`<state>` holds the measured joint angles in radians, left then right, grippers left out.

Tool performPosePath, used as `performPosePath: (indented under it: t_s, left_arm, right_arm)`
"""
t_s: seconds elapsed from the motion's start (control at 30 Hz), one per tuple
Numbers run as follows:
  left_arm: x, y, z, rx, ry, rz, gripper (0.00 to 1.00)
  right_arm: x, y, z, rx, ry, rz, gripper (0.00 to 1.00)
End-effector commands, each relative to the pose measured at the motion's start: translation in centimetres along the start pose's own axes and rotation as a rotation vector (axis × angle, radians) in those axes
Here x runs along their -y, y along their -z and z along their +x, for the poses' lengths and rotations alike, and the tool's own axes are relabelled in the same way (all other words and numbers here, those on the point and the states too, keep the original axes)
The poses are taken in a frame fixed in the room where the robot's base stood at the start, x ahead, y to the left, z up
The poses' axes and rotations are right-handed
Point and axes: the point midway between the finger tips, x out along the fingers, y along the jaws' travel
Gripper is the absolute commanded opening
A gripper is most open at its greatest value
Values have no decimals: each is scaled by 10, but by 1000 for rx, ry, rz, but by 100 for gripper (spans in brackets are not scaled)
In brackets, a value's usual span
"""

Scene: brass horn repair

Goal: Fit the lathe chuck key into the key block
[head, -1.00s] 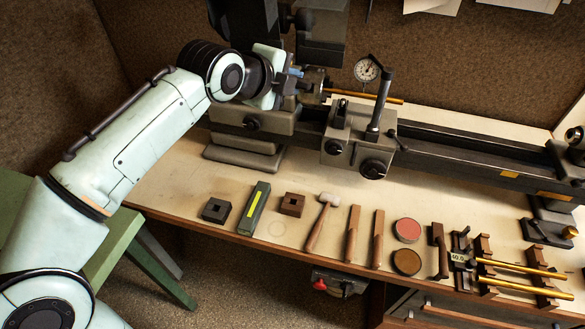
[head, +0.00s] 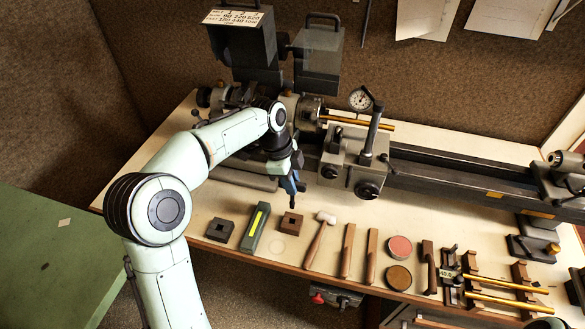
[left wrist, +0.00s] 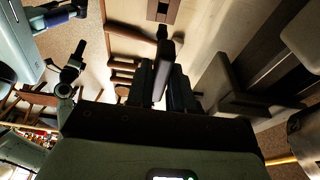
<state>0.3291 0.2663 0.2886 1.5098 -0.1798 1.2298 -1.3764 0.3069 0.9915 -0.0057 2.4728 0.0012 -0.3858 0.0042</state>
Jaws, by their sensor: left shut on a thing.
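My left gripper (head: 290,184) is shut on the dark chuck key (head: 293,203), whose shank points down above the bench, in front of the lathe. In the left wrist view the key (left wrist: 164,50) sticks out between the fingers of the left gripper (left wrist: 163,85). Two low blocks with square holes stand below: a brown one (head: 291,222) close to the key tip, and a black one (head: 220,229) farther left. I cannot tell for sure which is the key block. A holed block (left wrist: 162,8) also shows beyond the key tip in the left wrist view. My right gripper is not in view.
A green box with a yellow stripe (head: 255,228) stands between the two blocks. A mallet (head: 319,238), two wooden-handled tools and two round tins lie to the right. The lathe carriage (head: 350,160) and bed are behind.

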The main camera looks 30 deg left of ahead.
Motion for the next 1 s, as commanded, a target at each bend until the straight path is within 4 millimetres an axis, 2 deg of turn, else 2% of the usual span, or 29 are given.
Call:
performPosePath:
  t_s: [0.27,0.9,1.0]
  left_arm:
    - [0,0,0,0,3,5,0]
    - [-2,-16,60,1,1,4,0]
    - [-1,-14,55,1,4,5,0]
  right_arm:
    - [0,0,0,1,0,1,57]
    - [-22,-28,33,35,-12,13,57]
    - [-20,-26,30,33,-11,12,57]
